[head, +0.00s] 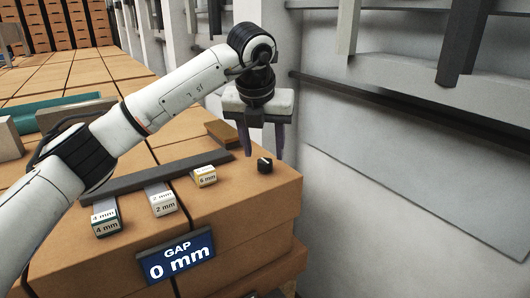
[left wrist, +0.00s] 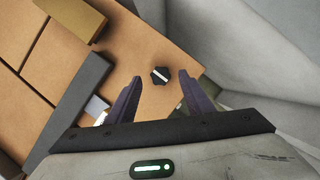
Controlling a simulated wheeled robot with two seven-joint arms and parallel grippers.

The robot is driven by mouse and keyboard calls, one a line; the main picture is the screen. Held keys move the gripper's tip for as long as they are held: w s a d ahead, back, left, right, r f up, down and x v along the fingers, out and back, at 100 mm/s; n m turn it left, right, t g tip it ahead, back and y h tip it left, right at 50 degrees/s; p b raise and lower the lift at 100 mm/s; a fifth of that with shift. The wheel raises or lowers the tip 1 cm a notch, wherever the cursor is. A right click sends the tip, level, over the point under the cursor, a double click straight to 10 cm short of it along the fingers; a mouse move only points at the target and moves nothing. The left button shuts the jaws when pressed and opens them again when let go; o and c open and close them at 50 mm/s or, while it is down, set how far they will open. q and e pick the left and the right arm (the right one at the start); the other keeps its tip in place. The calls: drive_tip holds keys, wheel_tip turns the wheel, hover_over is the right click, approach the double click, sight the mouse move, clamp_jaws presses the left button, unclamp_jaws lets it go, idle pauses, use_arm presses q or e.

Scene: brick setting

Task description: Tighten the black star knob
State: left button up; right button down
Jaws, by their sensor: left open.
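The black star knob (head: 265,165) sits on the orange brick top near its right corner. It has a white line across its top, which also shows in the left wrist view (left wrist: 160,75). My left gripper (head: 262,155) is above the knob with its fingers pointing down. In the left wrist view the open gripper (left wrist: 158,80) has one finger to either side of the knob's line, and the knob appears between and slightly beyond the tips. The fingers do not appear to touch it. My right gripper is not in view.
A blue sign (head: 176,257) reading "GAP 0 mm" is on the brick front. Small blocks marked 4 mm (head: 106,218), 2 mm (head: 162,199) and 6 mm (head: 205,177) lie along a dark grey bar (head: 135,180). A grey wall (head: 390,180) stands to the right.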

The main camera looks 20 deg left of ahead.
sight(265, 160)
use_arm(q)
drive_tip(key=shift+x, duration=1.15)
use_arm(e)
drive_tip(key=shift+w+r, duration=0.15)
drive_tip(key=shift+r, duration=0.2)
use_arm(q)
drive_tip(key=shift+w+f, duration=0.2)
drive_tip(key=shift+f, duration=0.2)
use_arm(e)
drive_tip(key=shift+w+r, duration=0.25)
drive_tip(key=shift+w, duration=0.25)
use_arm(q)
drive_tip(key=shift+c, duration=0.4)
drive_tip(key=c, duration=1)
drive_tip(key=shift+o, duration=0.2)
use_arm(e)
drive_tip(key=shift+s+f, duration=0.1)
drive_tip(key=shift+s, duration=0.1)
